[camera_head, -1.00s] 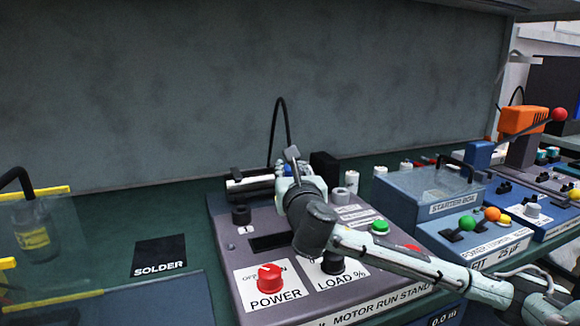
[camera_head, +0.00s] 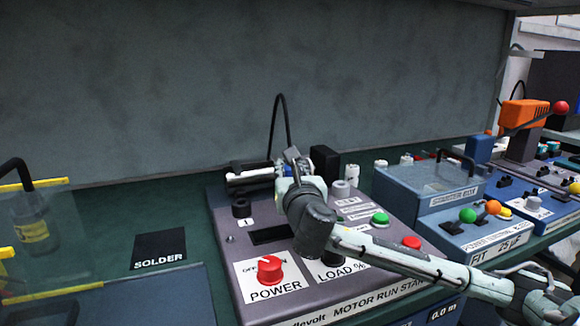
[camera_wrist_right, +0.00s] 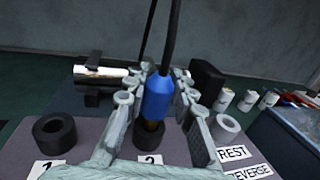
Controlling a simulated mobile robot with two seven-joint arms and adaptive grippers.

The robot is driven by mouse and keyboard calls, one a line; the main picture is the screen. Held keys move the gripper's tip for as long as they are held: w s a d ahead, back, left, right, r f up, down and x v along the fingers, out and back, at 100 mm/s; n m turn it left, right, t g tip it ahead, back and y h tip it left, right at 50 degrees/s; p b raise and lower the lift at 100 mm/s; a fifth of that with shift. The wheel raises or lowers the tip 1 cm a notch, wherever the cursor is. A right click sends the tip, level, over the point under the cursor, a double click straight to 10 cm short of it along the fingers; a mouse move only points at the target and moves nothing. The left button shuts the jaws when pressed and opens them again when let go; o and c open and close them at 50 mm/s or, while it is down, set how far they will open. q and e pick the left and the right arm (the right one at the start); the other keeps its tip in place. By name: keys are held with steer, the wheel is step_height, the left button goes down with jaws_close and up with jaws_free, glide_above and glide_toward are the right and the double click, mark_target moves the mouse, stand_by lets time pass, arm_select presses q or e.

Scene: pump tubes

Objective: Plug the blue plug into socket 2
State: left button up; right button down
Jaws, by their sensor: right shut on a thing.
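The blue plug (camera_wrist_right: 157,97) with its black cord is between the fingers of my right gripper (camera_wrist_right: 160,84), which is shut on it. In the head view, my right gripper (camera_head: 293,166) is over the back part of the motor run stand (camera_head: 222,256), and it mostly hides the plug. The plug is roughly upright, with its brownish tip at the dark ring of socket 2 (camera_wrist_right: 148,141). I cannot tell how far the tip is inside. Black socket 1 (camera_wrist_right: 54,134) is empty on the left. The grey REST socket (camera_wrist_right: 225,128) is empty on the right. My left gripper is not in view.
A metal cylinder (camera_wrist_right: 98,74) lies behind the sockets, and a black block (camera_wrist_right: 207,80) stands behind right. The red POWER knob (camera_head: 270,269) is in front. The starter box (camera_head: 426,200) stands to the right. The mat around the SOLDER label (camera_head: 160,251) is clear.

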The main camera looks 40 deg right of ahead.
steer(key=shift+f+b, duration=0.4)
steer(key=shift+f, duration=0.8)
steer(key=c, duration=1.2)
jaws_free()
steer(key=v, duration=0.7)
steer(key=shift+s+a, duration=0.15)
steer(key=shift+s, duration=0.1)
